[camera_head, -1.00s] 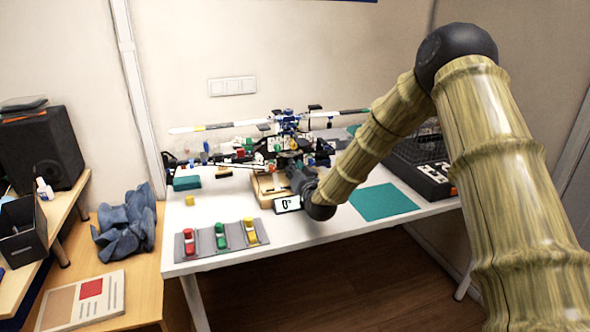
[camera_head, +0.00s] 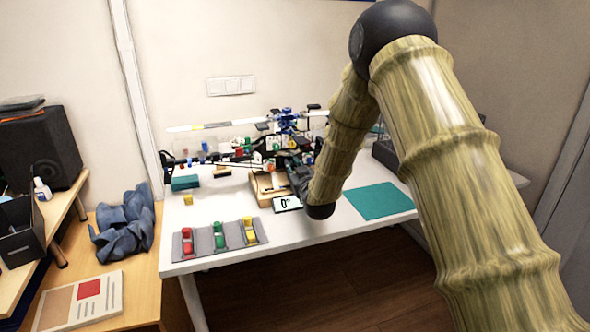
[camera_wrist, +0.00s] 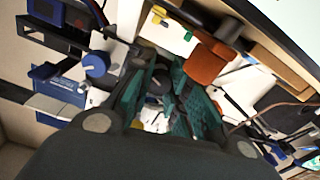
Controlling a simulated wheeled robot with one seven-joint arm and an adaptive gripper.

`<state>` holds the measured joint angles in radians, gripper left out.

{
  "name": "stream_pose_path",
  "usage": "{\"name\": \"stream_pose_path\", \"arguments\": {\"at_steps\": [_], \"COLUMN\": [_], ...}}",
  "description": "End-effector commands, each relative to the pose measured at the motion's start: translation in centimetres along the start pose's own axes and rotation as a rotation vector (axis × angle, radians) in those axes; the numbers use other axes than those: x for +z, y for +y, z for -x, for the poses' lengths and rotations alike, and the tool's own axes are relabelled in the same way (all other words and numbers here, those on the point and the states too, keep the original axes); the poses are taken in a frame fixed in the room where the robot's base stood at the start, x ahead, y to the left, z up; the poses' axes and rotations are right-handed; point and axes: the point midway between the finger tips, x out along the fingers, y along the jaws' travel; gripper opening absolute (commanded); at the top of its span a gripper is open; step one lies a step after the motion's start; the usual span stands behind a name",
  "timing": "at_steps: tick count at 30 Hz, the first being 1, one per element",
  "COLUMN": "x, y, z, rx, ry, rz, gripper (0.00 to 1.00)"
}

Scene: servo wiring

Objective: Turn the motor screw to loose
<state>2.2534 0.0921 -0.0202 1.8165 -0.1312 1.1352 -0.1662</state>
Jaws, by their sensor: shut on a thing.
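The model helicopter (camera_head: 240,148) stands at the back of the white table, with a wooden box (camera_head: 264,186) in front of it. My gripper (camera_head: 298,172) is low beside the box's right side; my arm partly hides this spot. In the wrist view, my gripper (camera_wrist: 162,100) has its two teal finger pads close around a small dark round part, which I take to be the motor screw (camera_wrist: 160,80). The screw is mostly hidden by the pads. A small display (camera_head: 287,203) in front of my gripper reads 0°.
A grey tray (camera_head: 202,245) with red, green and yellow levers lies at the table's front left. A teal mat (camera_head: 379,201) lies to the right. The front middle is clear.

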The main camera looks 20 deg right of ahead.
Motion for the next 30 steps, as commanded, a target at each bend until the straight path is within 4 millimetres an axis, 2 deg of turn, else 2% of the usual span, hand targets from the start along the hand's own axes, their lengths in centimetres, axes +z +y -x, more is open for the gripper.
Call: {"name": "stream_pose_path", "arguments": {"at_steps": [12, 28, 29, 30], "x": [0.06, 0.05, 0.05, 0.05], "y": [-0.18, -0.11, -0.11, -0.10], "z": [0.03, 0.04, 0.04, 0.04], "rx": [-0.003, -0.002, -0.002, -0.002], "ry": [0.000, -0.001, -0.001, -0.001], "rz": [0.188, 0.212, 0.212, 0.212], "gripper": [0.00, 0.00, 0.19, 0.26]}}
